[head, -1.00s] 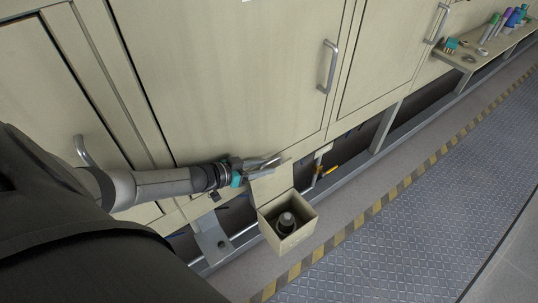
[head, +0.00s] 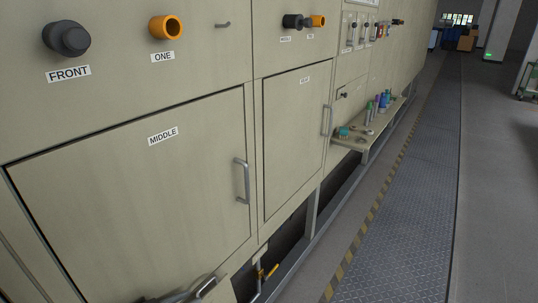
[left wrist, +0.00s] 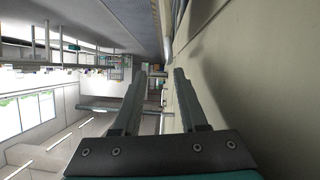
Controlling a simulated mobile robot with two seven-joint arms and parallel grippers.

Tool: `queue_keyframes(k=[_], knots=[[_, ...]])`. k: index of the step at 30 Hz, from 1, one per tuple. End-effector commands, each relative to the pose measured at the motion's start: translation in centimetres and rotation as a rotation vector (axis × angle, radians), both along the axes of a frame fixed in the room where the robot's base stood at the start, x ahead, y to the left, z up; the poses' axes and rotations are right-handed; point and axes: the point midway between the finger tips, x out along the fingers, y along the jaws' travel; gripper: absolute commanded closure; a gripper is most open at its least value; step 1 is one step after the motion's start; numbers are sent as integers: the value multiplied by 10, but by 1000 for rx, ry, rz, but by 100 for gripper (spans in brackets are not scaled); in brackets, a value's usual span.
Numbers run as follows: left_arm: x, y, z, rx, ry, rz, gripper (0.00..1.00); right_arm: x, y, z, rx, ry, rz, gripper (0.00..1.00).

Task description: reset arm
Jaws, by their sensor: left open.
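My left gripper (head: 200,290) shows only in part at the bottom edge of the head view, low in front of the furnace wall below the MIDDLE door. In the left wrist view its two fingers (left wrist: 163,80) stand apart with nothing between them. The furnace wall runs close along the right side of that view. The rest of the left arm is outside the head view. My right gripper is in neither current view.
The MIDDLE door (head: 130,190) and the neighbouring door (head: 294,140) are shut, each with a handle. A shelf (head: 352,143) with bottles juts out farther along. A yellow-handled valve (head: 270,272) sits low. The walkway (head: 410,200) at right is clear.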

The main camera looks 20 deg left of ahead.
Motion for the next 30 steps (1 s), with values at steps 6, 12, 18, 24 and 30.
queue_keyframes(k=[6, 12, 18, 24, 30], knots=[[-1, -23, -8, 5, 23, 5, 58, 0, 0, 0, 0, 0, 0, 52], [-10, -90, -22, 44, 108, 21, 58, 0, 0, 0, 0, 1, 0, 52], [-27, -149, -16, 113, 217, 39, 58, 0, 0, 0, 0, 1, 0, 52], [-52, -184, 6, 189, 336, 59, 58, 0, 0, 0, 0, 1, 1, 52], [-87, -193, 38, 264, 475, 81, 58, -1, 0, 0, 0, 1, 1, 52]])
